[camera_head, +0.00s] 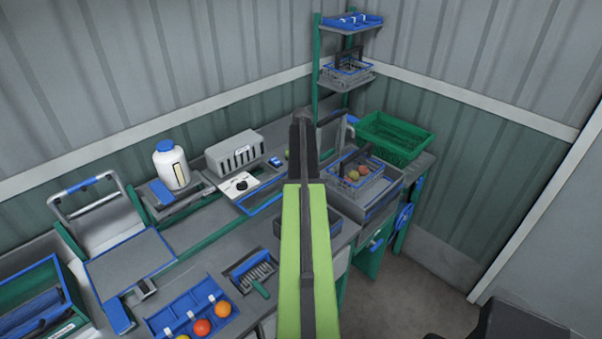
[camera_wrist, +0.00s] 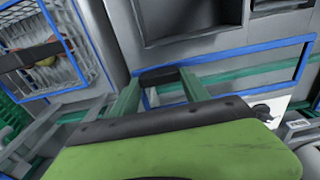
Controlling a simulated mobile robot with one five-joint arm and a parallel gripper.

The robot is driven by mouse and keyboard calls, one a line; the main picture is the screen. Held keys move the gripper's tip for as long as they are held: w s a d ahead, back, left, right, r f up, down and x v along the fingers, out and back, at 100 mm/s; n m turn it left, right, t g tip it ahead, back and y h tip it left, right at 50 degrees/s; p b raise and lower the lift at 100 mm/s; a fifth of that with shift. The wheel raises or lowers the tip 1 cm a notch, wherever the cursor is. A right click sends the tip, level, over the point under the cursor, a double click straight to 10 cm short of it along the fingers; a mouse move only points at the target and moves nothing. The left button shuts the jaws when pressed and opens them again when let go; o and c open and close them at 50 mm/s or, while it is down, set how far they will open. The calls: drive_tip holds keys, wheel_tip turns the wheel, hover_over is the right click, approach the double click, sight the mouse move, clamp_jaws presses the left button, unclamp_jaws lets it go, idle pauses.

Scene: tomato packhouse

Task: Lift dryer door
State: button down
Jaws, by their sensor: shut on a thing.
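The door appears as a blue-rimmed panel (camera_wrist: 228,51) in the wrist view; a green strip shows inside its rim. A dark handle (camera_wrist: 158,74) sits at its left end. My gripper (camera_wrist: 160,80) has its two green fingers on either side of this handle and is shut on it. In the head view, part of a blue-rimmed panel (camera_head: 262,206) shows just left of my arm. My arm hides the gripper and handle there. I cannot tell how far the door is open.
A wire basket with round produce (camera_head: 345,183) stands right of my arm, with a green crate (camera_head: 392,135) behind it. A vented grey box (camera_head: 234,153) and a white jar (camera_head: 171,165) stand left. A blue tray (camera_head: 172,318) with tomatoes lies in front. Shelves rise behind.

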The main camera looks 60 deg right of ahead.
drive_tip(key=shift+w+d+r+p, duration=0.15)
drive_tip(key=shift+w+r+p, duration=0.4)
drive_tip(key=shift+r, duration=0.25)
drive_tip(key=shift+w, duration=0.1)
drive_tip(key=c, duration=0.5)
unclamp_jaws()
drive_tip(key=r+p, duration=0.8)
drive_tip(key=s+r+p, duration=0.1)
drive_tip(key=r+p, duration=0.3)
